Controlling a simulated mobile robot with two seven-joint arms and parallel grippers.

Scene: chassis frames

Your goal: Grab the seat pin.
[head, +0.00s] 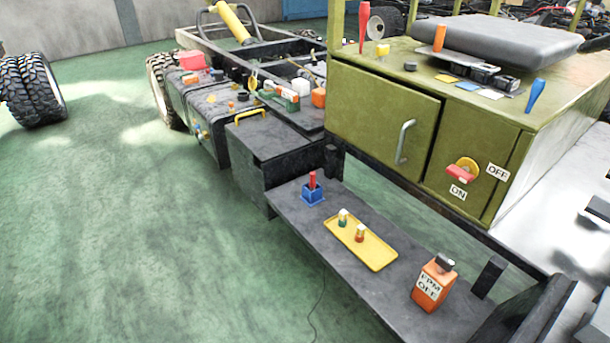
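No part is labelled as the seat pin, and I cannot tell for sure which one it is. A red-handled pin (312,180) stands upright in a small blue block (312,196) at the left end of the dark running board (295,228). A black seat cushion (500,45) lies on the olive cabinet top (415,72). An orange upright piece (439,38) stands by the cushion's left end. A red-handled tool (364,27) and a blue-handled tool (535,95) also stand on that top. Neither of my grippers is in view.
A yellow tray (375,256) with two small knobbed pieces lies mid-board. The cabinet front carries a grey door handle (405,141) and a red-yellow ON/OFF switch (461,171). The green floor (140,220) at left is clear.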

